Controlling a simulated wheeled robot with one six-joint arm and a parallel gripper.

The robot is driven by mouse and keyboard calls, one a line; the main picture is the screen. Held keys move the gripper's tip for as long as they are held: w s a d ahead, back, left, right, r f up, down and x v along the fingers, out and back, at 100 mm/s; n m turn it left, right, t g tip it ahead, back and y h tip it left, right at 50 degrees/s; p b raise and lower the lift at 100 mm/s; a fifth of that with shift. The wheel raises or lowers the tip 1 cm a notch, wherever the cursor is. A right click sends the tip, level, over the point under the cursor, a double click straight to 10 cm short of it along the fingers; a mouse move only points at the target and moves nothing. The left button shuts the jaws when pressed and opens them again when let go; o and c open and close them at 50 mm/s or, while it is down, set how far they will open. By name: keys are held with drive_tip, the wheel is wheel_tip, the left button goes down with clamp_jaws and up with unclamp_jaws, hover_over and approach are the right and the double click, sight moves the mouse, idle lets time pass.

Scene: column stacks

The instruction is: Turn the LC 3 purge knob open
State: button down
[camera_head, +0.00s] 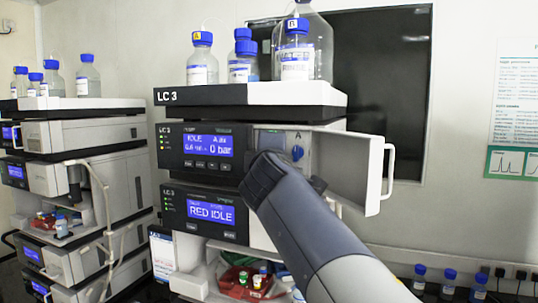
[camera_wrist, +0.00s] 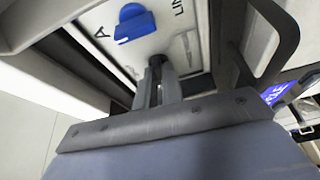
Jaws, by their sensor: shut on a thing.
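The LC 3 stack (camera_head: 245,95) stands in the middle of the head view, and its upper module has its front door (camera_head: 357,165) open. In the wrist view my gripper (camera_wrist: 156,78) is shut on a small dark knob on the light panel, which I take to be the purge knob (camera_wrist: 156,61). Only a little of this knob shows between the fingertips, and I cannot tell its turn angle. In the head view my wrist hides the fingers and the knob. A blue knob (camera_head: 297,152) by the letter A sits apart from the fingers; it also shows in the wrist view (camera_wrist: 134,23).
The open door stands out to the right of my wrist, with a white handle (camera_head: 388,170). Bottles with blue caps (camera_head: 202,60) stand on top of the stack. Another stack (camera_head: 75,160) is at left.

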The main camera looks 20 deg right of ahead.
idle(0.3)
drive_tip(key=c, duration=1.5)
unclamp_jaws()
drive_tip(key=shift+d, duration=0.1)
drive_tip(key=shift+c, duration=0.2)
drive_tip(key=b+v, duration=0.4)
drive_tip(key=v, duration=0.6)
drive_tip(key=shift+s, duration=0.4)
drive_tip(key=p+x, duration=0.4)
drive_tip(key=x, duration=0.6)
drive_tip(key=shift+w, duration=0.4)
